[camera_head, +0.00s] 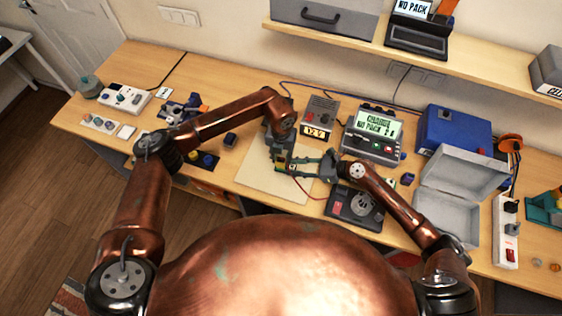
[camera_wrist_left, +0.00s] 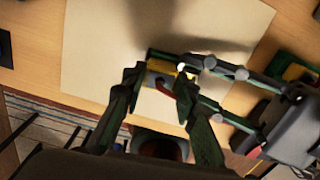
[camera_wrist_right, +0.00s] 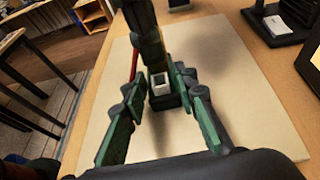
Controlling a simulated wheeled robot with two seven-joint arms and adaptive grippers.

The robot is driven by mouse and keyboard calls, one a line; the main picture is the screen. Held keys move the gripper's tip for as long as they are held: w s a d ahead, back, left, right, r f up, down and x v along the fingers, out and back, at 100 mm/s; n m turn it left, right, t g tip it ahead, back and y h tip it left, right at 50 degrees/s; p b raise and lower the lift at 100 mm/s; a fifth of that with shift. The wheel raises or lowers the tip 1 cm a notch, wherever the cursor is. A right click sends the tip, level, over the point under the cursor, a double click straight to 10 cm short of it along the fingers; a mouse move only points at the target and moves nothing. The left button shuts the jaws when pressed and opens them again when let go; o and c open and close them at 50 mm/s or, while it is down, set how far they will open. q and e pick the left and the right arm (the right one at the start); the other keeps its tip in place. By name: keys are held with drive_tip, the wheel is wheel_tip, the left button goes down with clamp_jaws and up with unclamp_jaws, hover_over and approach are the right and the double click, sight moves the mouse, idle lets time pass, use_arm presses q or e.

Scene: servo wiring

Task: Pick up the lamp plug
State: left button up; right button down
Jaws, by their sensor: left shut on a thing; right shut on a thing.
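I cannot tell for sure which thing is the lamp plug. Dark plugs (camera_head: 511,205) sit in the white power strip at the right. My left gripper (camera_head: 282,165) is shut on a small grey and yellow block (camera_wrist_left: 160,72) over the pale mat, with a red wire by it. My right gripper (camera_head: 303,167) comes in from the right and is shut at the same spot. In the right wrist view, a small dark block with a white square top (camera_wrist_right: 160,84) is between its fingers. Whether both grippers hold one piece is not clear.
The pale mat (camera_head: 258,187) lies beneath both grippers. A charger (camera_head: 374,130), a blue box (camera_head: 452,132) and an open grey case (camera_head: 447,212) stand to the right. A white strip (camera_head: 122,97) and small parts are at the left. A shelf (camera_head: 400,55) overhangs the back.

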sight(281, 160)
use_arm(q)
drive_tip(key=c, duration=0.3)
drive_tip(key=shift+r, duration=0.1)
drive_tip(key=shift+c, duration=0.2)
wheel_tip(281, 160, up, 10)
use_arm(e)
drive_tip(key=c, duration=1.5)
unclamp_jaws()
drive_tip(key=shift+o, duration=0.2)
drive_tip(key=v, duration=1)
drive_tip(key=shift+d, duration=0.25)
drive_tip(key=shift+v, duration=0.8)
